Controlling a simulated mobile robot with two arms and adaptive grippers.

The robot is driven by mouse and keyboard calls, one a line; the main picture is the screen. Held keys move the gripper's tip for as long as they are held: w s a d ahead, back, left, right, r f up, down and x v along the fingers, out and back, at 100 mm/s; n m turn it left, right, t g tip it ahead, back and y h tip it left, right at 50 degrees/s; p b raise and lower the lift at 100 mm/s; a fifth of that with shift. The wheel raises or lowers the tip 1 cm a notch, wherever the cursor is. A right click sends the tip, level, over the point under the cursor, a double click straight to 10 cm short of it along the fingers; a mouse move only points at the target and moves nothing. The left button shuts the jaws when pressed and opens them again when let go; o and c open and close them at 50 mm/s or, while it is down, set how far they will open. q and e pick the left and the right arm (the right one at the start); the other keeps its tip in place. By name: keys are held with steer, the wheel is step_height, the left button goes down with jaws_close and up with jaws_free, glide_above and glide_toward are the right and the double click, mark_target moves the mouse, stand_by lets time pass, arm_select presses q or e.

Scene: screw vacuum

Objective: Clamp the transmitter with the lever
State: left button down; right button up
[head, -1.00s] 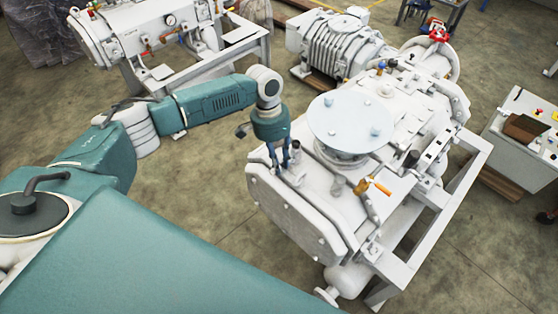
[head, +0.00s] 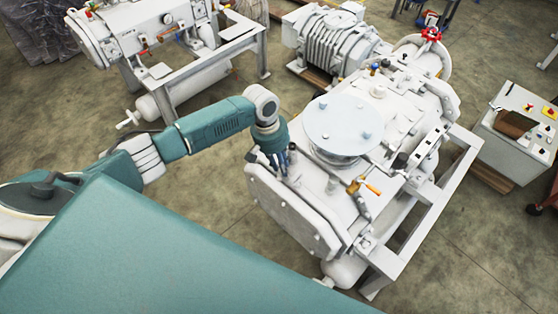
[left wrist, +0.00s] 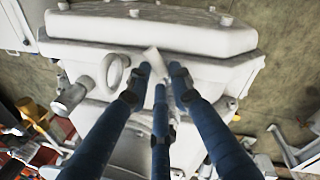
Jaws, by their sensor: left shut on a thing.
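My left gripper (head: 281,168) is at the near left top of the white vacuum machine (head: 300,212), left of its round pale plate (head: 345,122). In the left wrist view its blue fingers (left wrist: 160,72) come together around a small pale piece (left wrist: 152,58), mostly hidden between the fingertips. I cannot tell whether this piece is the transmitter or the lever. A pale ring (left wrist: 115,72) stands beside the fingers on the left. A lever with an orange handle (head: 372,188) sits on the machine, right of the gripper and apart from it. My right gripper is out of view.
A second white machine (head: 150,40) stands at the back left. A ribbed white unit (head: 325,38) stands behind the main machine. The floor around the main machine is mostly clear.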

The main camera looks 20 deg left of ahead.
arm_select(q)
steer(key=n, duration=0.2)
steer(key=d+n, duration=0.1)
steer(key=n+t, duration=0.1)
steer(key=n, duration=0.1)
steer(key=shift+w+d+n+y, duration=0.15)
steer(key=shift+w+n+y, duration=0.15)
steer(key=shift+w, duration=0.05)
steer(key=n, duration=0.3)
steer(key=shift+w+d+y, duration=0.15)
steer(key=shift+w+y, duration=0.15)
steer(key=shift+w+n, duration=0.2)
steer(key=shift+n, duration=1)
steer(key=c, duration=1.5)
jaws_free()
steer(key=shift+c, duration=0.2)
